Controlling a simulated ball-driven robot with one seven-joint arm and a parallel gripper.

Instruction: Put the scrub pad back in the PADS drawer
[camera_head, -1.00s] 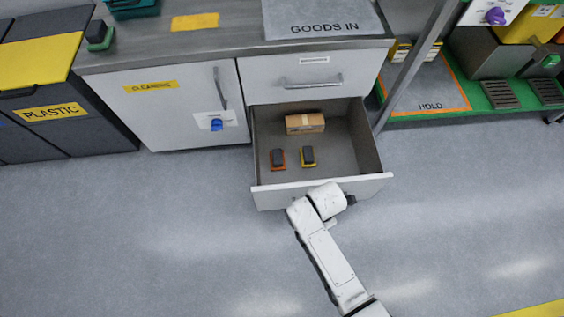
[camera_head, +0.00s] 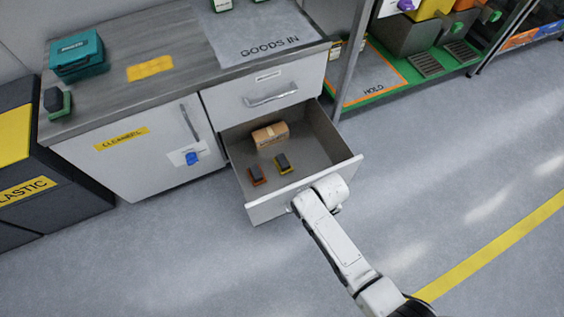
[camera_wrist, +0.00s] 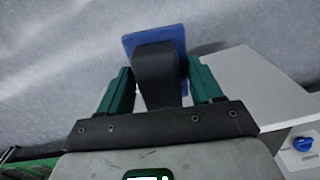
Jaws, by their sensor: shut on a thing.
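In the wrist view, my gripper (camera_wrist: 159,74) has its green fingers shut on the dark handle of a scrub pad with a blue base (camera_wrist: 130,42). In the head view, my gripper and this pad are hidden behind my arm and the drawer front. The lower drawer (camera_head: 322,141) stands open; its label cannot be seen. Inside lie an orange-edged pad (camera_head: 256,175), a yellow-edged pad (camera_head: 282,163) and a cardboard box (camera_head: 270,136). My wrist is at the front right of this drawer.
The upper drawer (camera_head: 285,88) is shut. A green pad (camera_head: 57,103) and teal case (camera_head: 78,55) are on the counter. The drawer's right and front floor areas are free.

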